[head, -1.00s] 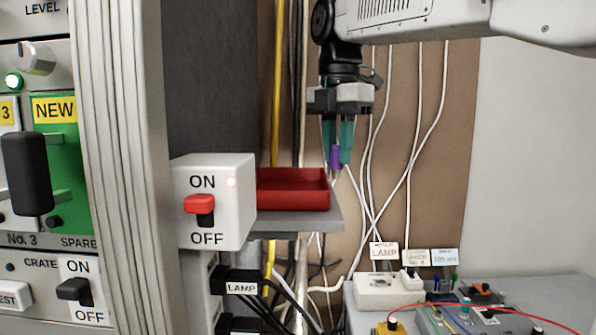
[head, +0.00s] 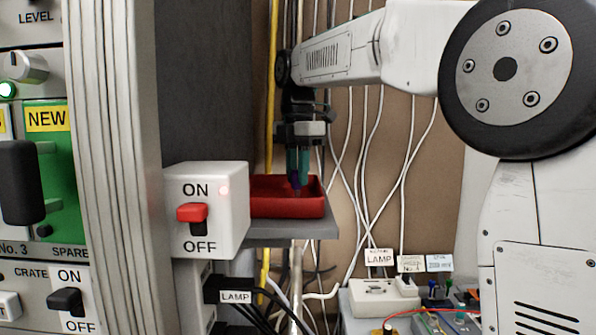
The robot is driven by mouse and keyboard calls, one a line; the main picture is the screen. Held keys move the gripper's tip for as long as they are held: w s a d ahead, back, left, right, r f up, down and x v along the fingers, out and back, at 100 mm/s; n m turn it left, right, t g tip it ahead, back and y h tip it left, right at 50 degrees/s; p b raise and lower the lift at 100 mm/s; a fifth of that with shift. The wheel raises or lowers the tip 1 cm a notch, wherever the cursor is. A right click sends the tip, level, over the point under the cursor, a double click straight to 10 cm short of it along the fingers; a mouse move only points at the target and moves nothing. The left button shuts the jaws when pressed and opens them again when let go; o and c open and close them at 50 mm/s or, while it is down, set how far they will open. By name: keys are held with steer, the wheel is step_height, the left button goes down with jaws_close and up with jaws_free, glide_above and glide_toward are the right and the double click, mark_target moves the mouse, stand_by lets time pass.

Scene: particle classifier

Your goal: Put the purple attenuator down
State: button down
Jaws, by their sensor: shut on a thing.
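The purple attenuator (head: 296,181) is a small purple piece between the teal fingertips of my gripper (head: 298,174). My gripper points straight down and is shut on it. The attenuator is over the red tray (head: 287,208), with its lower end at or just inside the tray's opening. I cannot tell whether it touches the tray floor. The red tray sits on a grey shelf (head: 315,230).
A white ON/OFF switch box (head: 206,212) with a red rocker stands just left of the tray. White cables hang behind my gripper. A white LAMP socket block (head: 375,297) and a cluttered bench are at lower right. An equipment rack fills the left.

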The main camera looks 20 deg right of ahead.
steer(key=shift+f, duration=0.35)
steer(key=c, duration=1.3)
jaws_free()
step_height(320, 180, up, 13)
steer(key=shift+f, duration=0.15)
steer(key=s+d+f+m+t, duration=0.1)
steer(key=s+d+f+m, duration=0.1)
steer(key=s+f+m, duration=2)
steer(key=s+f, duration=1)
steer(key=f, duration=0.1)
steer(key=shift+s, duration=0.35)
